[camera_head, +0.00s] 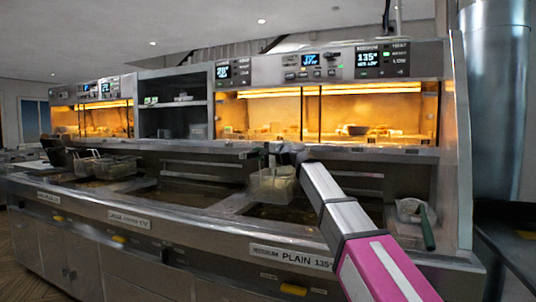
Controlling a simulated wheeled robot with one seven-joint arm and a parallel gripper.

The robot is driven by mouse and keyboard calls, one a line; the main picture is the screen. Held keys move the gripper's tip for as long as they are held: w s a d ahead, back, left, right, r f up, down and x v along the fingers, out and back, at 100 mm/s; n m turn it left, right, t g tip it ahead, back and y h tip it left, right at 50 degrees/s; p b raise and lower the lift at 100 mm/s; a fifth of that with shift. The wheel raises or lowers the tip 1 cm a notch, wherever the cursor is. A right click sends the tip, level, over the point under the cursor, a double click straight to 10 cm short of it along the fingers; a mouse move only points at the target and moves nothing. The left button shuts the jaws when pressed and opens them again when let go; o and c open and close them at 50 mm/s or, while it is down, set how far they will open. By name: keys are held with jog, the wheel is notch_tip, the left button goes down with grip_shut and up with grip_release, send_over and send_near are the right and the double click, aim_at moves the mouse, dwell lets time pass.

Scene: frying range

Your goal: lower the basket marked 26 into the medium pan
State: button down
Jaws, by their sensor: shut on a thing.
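My gripper (271,158) is shut on a wire basket (272,186). The basket hangs roughly level at the front of the range, over the left part of the right-hand pan (290,213). I cannot read any number on it. Whether the basket's underside touches the oil cannot be told. My arm hides the right part of this pan.
A middle pan (185,195) with dark oil lies to the left, behind a divider. Several baskets (95,166) stand at the left pans. A container with a green-handled tool (427,228) sits at the right end. A lit warming shelf (350,120) is behind, above the pans.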

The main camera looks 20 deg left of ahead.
jog(key=shift+w+d+f, duration=0.15)
jog(key=shift+w+d, duration=0.05)
jog(key=shift+w, duration=0.2)
jog(key=shift+f, duration=11.1)
jog(key=c, duration=0.8)
grip_release()
jog(key=shift+c, duration=0.2)
